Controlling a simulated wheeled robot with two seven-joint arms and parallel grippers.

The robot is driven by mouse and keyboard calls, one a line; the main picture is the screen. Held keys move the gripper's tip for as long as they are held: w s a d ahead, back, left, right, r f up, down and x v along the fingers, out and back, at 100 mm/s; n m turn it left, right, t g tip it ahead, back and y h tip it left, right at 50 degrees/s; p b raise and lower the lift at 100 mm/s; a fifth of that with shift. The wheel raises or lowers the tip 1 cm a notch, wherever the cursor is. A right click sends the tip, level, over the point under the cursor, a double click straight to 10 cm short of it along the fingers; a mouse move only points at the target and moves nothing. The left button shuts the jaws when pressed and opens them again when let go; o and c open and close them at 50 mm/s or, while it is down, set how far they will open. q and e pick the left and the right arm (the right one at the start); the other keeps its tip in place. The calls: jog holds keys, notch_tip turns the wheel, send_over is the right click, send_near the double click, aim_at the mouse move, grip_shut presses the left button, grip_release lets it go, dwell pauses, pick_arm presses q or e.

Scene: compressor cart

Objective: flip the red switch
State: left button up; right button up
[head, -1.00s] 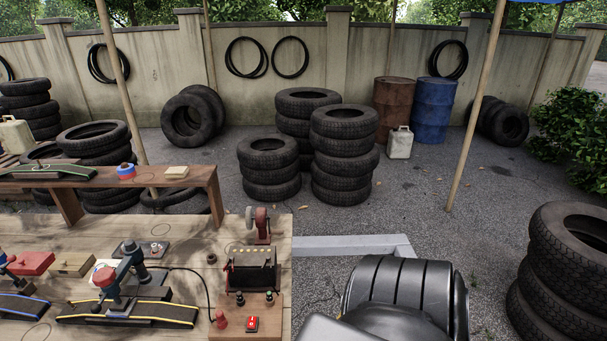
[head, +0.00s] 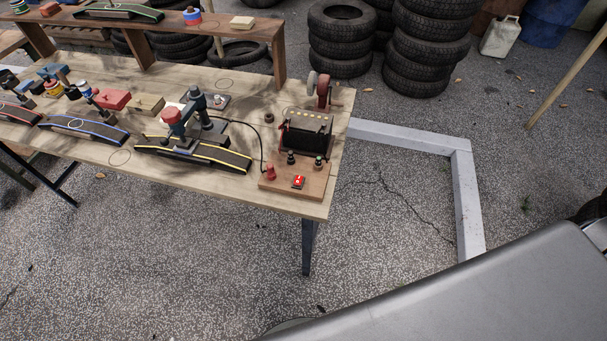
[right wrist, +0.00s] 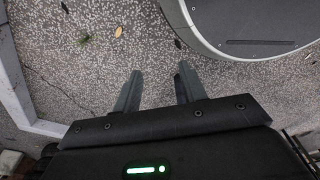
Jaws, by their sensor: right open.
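The red switch (head: 298,181) is a small red piece at the front right corner of the wooden table, on a brown wooden board (head: 312,186). A red knob (head: 270,172) stands left of it on the same board. A black battery-like box (head: 306,134) stands behind it. My right gripper (right wrist: 156,85) shows in the right wrist view, open and empty above the gravelly ground, away from the table. In the head view it is not seen. My left gripper is in neither view.
The wooden table (head: 225,90) carries a drill-like tool (head: 180,118) on a dark ramp (head: 215,158) and a raised shelf (head: 170,35). A pale metal frame (head: 468,195) lies on the ground right of it. Tyres (head: 430,45) stand behind. Ground before the table is open.

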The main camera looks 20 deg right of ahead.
jog(key=w+a+r+t+b, duration=0.1)
jog(key=w+a+r+b, duration=0.15)
jog(key=w+r, duration=0.5)
jog(key=w+a+r+n+t+y+b, duration=0.1)
jog(key=w+r+b, duration=0.25)
jog(key=r, duration=0.75)
jog(key=w+a+r+t+b, duration=0.2)
jog(key=w+r, duration=0.5)
jog(key=r, duration=0.2)
jog(key=w+a+r+n+t+y, duration=0.2)
jog(key=w+a+r+n+y, duration=0.15)
jog(key=w+a+r, duration=0.4)
jog(key=w+a+r+n+t+y, duration=0.2)
jog(key=w+a+r+n, duration=0.25)
jog(key=a, duration=0.65)
jog(key=w+a+r+n+g+y, duration=0.2)
jog(key=a+r+n+y, duration=0.4)
jog(key=a, duration=0.4)
notch_tip(320, 180, up, 5)
jog(key=n+g+h, duration=0.8)
jog(key=n+h, duration=0.4)
jog(key=h, duration=0.1)
send_over(299, 177)
notch_tip(299, 177, down, 9)
jog(key=shift+s+r+p, duration=0.1)
jog(key=shift+p, duration=0.35)
jog(key=shift+f, duration=0.75)
